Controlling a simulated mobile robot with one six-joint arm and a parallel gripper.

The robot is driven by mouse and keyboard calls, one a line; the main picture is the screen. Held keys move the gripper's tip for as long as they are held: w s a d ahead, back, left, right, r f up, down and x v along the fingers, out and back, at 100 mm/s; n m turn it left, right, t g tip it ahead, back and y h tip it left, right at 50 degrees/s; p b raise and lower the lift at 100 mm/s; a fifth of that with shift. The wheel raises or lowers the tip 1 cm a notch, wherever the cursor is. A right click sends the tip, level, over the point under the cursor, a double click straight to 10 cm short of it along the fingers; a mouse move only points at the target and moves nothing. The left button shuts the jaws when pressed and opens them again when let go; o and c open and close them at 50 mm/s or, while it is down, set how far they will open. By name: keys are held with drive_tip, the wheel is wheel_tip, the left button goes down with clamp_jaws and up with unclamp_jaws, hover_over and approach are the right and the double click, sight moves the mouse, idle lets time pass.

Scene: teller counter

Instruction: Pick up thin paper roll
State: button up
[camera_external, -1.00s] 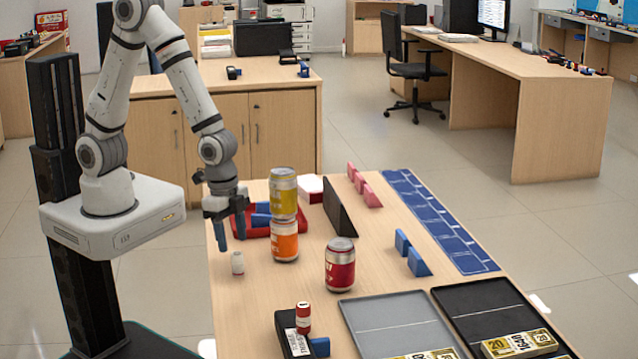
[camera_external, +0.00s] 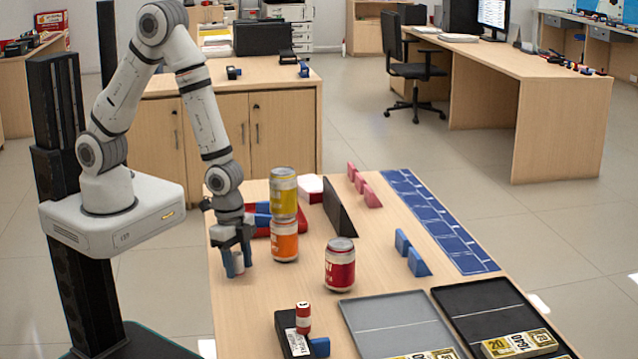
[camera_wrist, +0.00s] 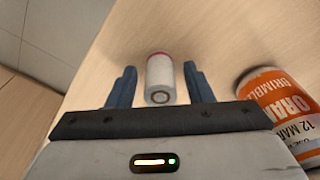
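The thin paper roll is a small white roll (camera_external: 238,264) with a reddish far end, near the left edge of the counter. In the external view it is partly covered by my gripper (camera_external: 238,268). In the wrist view the roll (camera_wrist: 160,79) lies between the two blue fingers of my gripper (camera_wrist: 159,90). The fingers are open, with a gap visible on each side of the roll, and do not appear to touch it.
An orange can (camera_external: 285,243) stands close to the right of my gripper, with a yellow can (camera_external: 284,195) on top. A dark red can (camera_external: 340,266) stands further right. A red tray (camera_external: 300,228) is behind.

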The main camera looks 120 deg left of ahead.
drive_tip(key=c, duration=0.9)
drive_tip(key=shift+r, duration=0.1)
